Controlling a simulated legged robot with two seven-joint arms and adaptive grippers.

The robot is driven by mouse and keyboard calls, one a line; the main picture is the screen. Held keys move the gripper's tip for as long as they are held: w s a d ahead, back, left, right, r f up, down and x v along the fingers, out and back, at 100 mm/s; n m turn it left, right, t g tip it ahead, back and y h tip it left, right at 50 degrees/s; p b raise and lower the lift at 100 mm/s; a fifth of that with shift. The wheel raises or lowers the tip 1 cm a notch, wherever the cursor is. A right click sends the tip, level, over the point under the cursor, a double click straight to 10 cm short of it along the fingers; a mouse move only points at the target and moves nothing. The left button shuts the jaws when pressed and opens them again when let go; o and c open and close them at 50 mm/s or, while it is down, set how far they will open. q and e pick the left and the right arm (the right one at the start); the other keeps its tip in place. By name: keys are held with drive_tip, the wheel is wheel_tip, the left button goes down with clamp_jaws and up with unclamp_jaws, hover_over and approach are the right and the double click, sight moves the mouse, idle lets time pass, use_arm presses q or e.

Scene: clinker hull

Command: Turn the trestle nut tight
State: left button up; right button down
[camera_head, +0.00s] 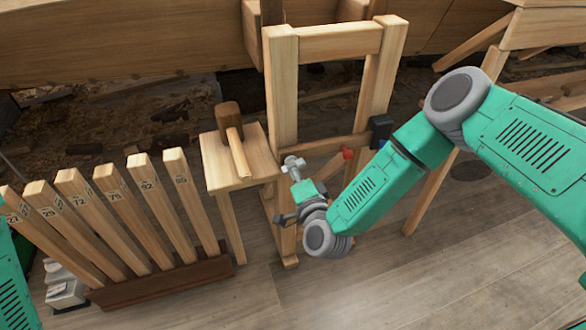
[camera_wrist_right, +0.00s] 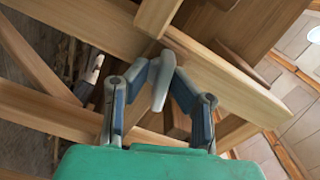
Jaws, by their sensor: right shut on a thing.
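The wooden trestle (camera_head: 284,92) stands upright in the middle of the head view, with two posts, a top bar and a lower crossbar. My right gripper (camera_head: 293,164) is at the lower part of its left post. In the wrist view its two grey-blue fingers (camera_wrist_right: 162,74) are closed on a grey, lever-like trestle nut (camera_wrist_right: 163,88) in front of the wooden bars. In the head view the nut cannot be told apart from the fingers. My left gripper is out of view; only a green part of my left arm shows at the left edge.
A small wooden stool (camera_head: 212,163) with a mallet (camera_head: 232,130) on it stands left of the trestle. Several numbered slats (camera_head: 160,205) lean in a dark rack (camera_head: 165,286). A red knob (camera_head: 348,153) and dark block (camera_head: 380,129) are by the crossbar. The front floor is clear.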

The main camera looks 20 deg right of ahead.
drive_tip(key=shift+w+d+r, duration=0.1)
drive_tip(key=shift+w+r, duration=0.2)
drive_tip(key=shift+r, duration=0.05)
drive_tip(key=c, duration=1.6)
unclamp_jaws()
drive_tip(key=shift+f, duration=0.1)
drive_tip(key=s, duration=1.2)
drive_tip(key=shift+d+f, duration=0.15)
